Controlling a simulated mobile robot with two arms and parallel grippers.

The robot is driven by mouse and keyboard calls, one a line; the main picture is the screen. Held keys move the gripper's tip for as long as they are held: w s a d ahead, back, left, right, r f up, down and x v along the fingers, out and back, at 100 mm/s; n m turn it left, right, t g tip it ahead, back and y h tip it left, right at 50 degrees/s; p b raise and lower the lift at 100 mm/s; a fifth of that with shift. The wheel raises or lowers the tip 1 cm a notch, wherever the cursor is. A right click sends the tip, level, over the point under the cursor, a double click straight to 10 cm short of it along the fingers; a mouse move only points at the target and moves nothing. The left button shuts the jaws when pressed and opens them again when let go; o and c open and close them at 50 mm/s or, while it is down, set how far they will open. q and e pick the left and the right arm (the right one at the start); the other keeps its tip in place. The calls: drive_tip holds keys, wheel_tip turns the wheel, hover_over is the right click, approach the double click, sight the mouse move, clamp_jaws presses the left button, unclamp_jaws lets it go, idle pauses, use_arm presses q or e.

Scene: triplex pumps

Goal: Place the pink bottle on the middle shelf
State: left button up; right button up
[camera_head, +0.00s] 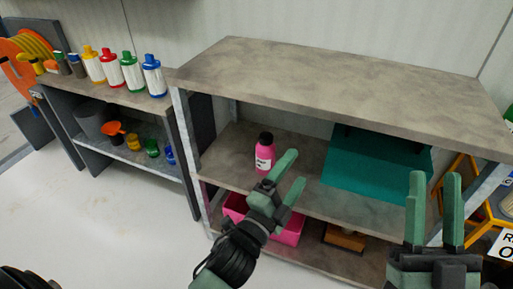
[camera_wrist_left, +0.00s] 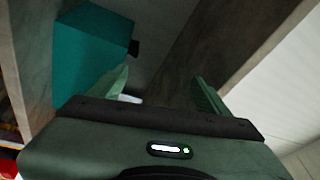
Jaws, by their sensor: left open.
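The pink bottle (camera_head: 265,158) with a black cap stands upright on the middle shelf (camera_head: 226,160) of the grey shelf unit, toward its left end. My left gripper (camera_head: 295,169) is open, just right of the bottle and in front of it in the head view. Its fingers are empty and apart from the bottle's visible side. In the left wrist view the spread fingers (camera_wrist_left: 162,85) show, but I do not see the bottle there. My right gripper (camera_head: 434,178) is open and empty in front of the unit's right side.
A teal box (camera_head: 375,165) fills the right part of the middle shelf. Pink bins (camera_head: 289,232) and an orange-brown item (camera_head: 345,237) are on the lower shelf. The top board (camera_head: 330,80) overhangs the middle shelf. Several coloured bottles (camera_head: 110,70) stand on the left-hand unit.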

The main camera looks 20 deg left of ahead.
use_arm(q)
drive_tip(key=s+a+r+n+t, duration=0.2)
drive_tip(key=s+r+n+t, duration=0.1)
drive_tip(key=s+r+n, duration=0.2)
drive_tip(key=s+a+r+n+t+h, duration=0.1)
drive_tip(key=s+a+r+n+t, duration=0.1)
drive_tip(key=s+r+n, duration=0.4)
wheel_tip(320, 180, up, 5)
drive_tip(key=n+t, duration=0.1)
drive_tip(key=n, duration=0.2)
drive_tip(key=shift+s+a+n+h, duration=0.3)
drive_tip(key=shift+a+n, duration=0.05)
drive_tip(key=shift+n, duration=0.05)
